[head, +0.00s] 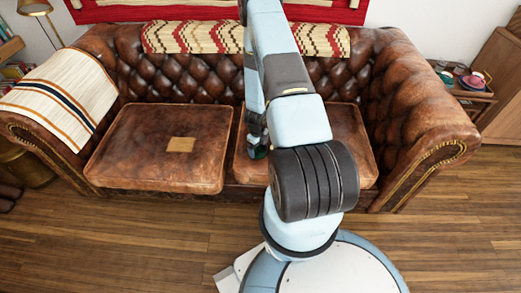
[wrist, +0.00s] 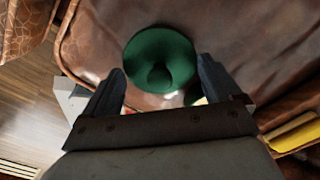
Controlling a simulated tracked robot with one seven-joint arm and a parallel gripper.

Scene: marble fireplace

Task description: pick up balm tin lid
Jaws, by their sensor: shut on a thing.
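The balm tin lid appears to be the round, dark green piece (wrist: 160,52) in the wrist view, with a dished middle. My gripper (wrist: 160,68) is shut on it, with one finger at each side. Brown leather of the sofa seat lies behind it. A small pale and red bit shows just below the green piece, too hidden to name. In the head view my arm hides most of my gripper (head: 257,146); it is low at the right seat cushion (head: 345,140), with a little green showing at its tip.
The brown leather sofa (head: 400,95) has raised arms and a tufted back. A small tan square (head: 180,144) lies on the left cushion (head: 140,160). A striped cloth (head: 60,95) covers the left arm. A side table (head: 470,90) with small items stands right. Wooden floor is clear in front.

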